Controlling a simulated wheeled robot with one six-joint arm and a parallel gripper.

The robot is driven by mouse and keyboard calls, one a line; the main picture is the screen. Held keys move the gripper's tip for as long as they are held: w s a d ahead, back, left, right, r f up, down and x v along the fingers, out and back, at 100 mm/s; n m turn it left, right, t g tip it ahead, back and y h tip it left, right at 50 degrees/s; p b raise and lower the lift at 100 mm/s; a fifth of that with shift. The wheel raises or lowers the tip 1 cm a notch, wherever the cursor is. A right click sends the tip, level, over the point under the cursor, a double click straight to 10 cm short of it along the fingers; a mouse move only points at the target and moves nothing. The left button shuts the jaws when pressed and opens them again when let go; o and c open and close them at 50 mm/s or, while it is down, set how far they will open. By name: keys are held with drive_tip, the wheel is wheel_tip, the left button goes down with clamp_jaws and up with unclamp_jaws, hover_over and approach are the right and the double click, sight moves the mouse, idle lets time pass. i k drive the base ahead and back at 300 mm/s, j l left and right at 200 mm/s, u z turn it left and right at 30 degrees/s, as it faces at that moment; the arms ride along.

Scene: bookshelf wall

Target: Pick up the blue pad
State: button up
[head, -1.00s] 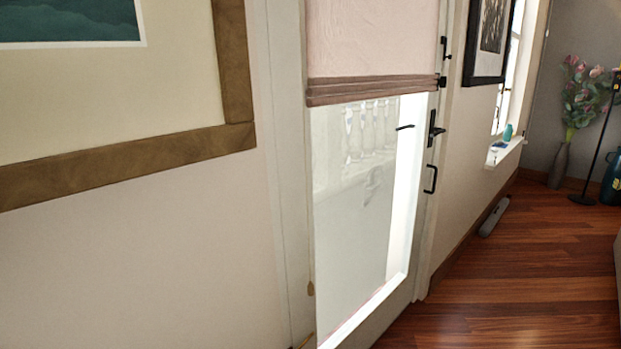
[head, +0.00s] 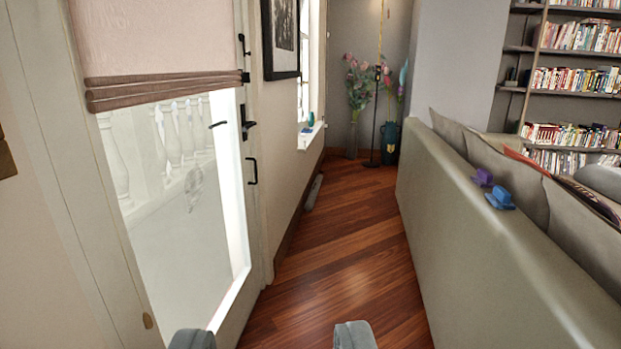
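A small blue object (head: 500,198), possibly the blue pad, rests on top of the sofa back at the right. Its exact shape is hard to tell at this distance. Another small blue thing, too far off to identify, lies on the windowsill (head: 311,135). My gripper (head: 272,338) shows at the bottom edge as two grey fingertips set wide apart. It is open, with nothing between the fingers, and well away from both blue things.
A purple object (head: 482,178) sits beside the blue one on the sofa back (head: 480,230). Wood floor (head: 335,240) runs clear between the glazed door (head: 180,190) and the sofa. Vases with flowers and a thin stand are at the far end. Bookshelves (head: 570,75) stand at the right.

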sight(499, 198)
drive_tip(key=i+l+z, duration=0.1)
drive_tip(key=i+z, duration=0.2)
drive_tip(key=i, duration=0.2)
drive_tip(key=i+z, duration=0.25)
drive_tip(key=i, duration=0.3)
drive_tip(key=i+j+z, duration=0.1)
drive_tip(key=i+z, duration=0.2)
drive_tip(key=i, duration=0.2)
drive_tip(key=i+j+z, duration=0.25)
drive_tip(key=i, duration=0.25)
